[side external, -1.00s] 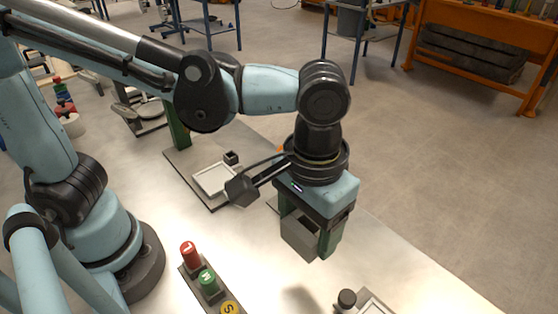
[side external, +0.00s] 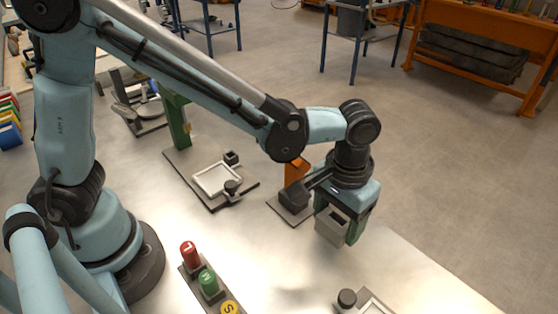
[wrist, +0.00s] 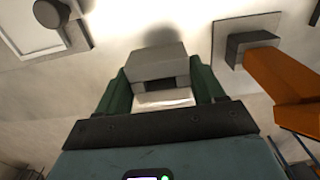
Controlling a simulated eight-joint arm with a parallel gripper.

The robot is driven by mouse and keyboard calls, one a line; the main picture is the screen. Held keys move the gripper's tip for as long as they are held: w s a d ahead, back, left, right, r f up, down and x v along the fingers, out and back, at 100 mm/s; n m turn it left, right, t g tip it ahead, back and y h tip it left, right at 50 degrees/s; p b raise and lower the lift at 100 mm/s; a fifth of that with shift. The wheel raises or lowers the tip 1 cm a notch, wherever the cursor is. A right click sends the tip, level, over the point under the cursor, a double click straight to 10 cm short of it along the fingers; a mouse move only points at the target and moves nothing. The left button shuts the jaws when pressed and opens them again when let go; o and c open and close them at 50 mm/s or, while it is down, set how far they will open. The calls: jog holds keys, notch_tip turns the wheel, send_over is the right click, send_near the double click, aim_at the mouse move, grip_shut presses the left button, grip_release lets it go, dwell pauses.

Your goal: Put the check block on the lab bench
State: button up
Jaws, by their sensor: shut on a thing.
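The check block (side external: 331,229) is a plain grey block, held between the green fingers of my gripper (side external: 340,222). In the wrist view the block (wrist: 156,63) sits between the two fingertips of my gripper (wrist: 160,80), and a soft shadow lies just beyond it. The lab bench (side external: 285,255) is the pale, smooth top below. The block appears to be above the bench, clear of other things; the exact gap is hard to tell.
An orange post on a dark plate (side external: 286,207) stands just left of my gripper. A framed plate fixture (side external: 216,180) is farther back left. Coloured labelled cylinders (side external: 208,281) are at the front left. A black knob fixture (side external: 347,298) is at the front. Bare bench lies between them.

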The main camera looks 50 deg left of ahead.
aim_at(334, 233)
jog(key=shift+f, duration=2)
jog(key=shift+f, duration=0.15)
jog(key=o, duration=1.3)
notch_tip(334, 233, up, 12)
jog(key=shift+r, duration=0.2)
jog(key=shift+f, duration=0.1)
notch_tip(334, 233, down, 12)
jog(key=shift+f, duration=0.15)
